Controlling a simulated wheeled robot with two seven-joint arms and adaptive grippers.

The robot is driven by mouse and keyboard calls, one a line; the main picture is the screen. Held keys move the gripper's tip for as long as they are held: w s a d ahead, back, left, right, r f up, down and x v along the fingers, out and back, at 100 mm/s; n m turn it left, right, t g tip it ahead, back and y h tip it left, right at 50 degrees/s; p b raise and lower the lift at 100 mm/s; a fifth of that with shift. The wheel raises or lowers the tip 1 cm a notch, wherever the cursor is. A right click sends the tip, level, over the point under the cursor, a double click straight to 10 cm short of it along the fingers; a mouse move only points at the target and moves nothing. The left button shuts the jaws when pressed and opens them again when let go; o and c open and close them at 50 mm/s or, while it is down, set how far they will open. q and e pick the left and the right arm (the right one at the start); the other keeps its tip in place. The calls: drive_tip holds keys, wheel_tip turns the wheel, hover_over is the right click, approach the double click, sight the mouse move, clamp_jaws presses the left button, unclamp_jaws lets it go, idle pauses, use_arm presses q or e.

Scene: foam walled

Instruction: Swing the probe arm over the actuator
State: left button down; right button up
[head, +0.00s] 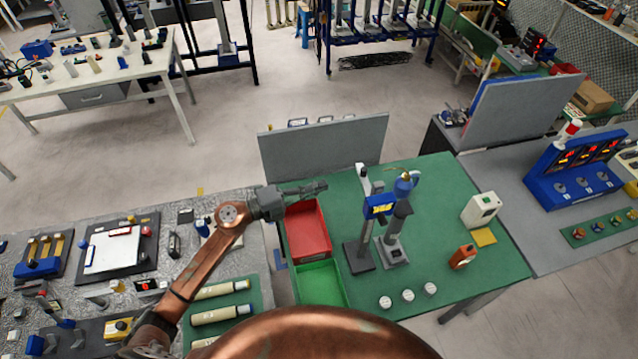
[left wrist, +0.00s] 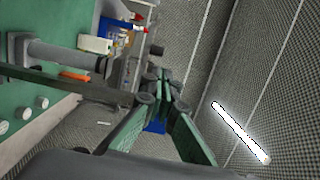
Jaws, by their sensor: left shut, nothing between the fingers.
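On the green table stands a post with a dark base (head: 359,257), and a blue box with a yellow display (head: 380,206) shows beside it, apparently the probe arm's head. My left gripper (head: 320,187) is shut and empty, left of the post, above the red bin's far end. Its closed fingers show in the left wrist view (left wrist: 162,92). My right gripper is not in view.
A red bin (head: 322,232) and a green bin (head: 318,284) stand at the table's left side. A grey panel (head: 325,148) rises behind. Right are a white box (head: 481,210), an orange object (head: 463,256) and small white round pieces (head: 408,295).

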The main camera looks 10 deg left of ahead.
sight(361, 172)
use_arm(q)
drive_tip(key=p+x, duration=0.3)
drive_tip(key=x, duration=0.7)
drive_tip(key=shift+d+r, duration=0.1)
drive_tip(key=shift+d, duration=0.05)
drive_tip(key=shift+w+d, duration=0.15)
drive_tip(key=shift+d, duration=0.05)
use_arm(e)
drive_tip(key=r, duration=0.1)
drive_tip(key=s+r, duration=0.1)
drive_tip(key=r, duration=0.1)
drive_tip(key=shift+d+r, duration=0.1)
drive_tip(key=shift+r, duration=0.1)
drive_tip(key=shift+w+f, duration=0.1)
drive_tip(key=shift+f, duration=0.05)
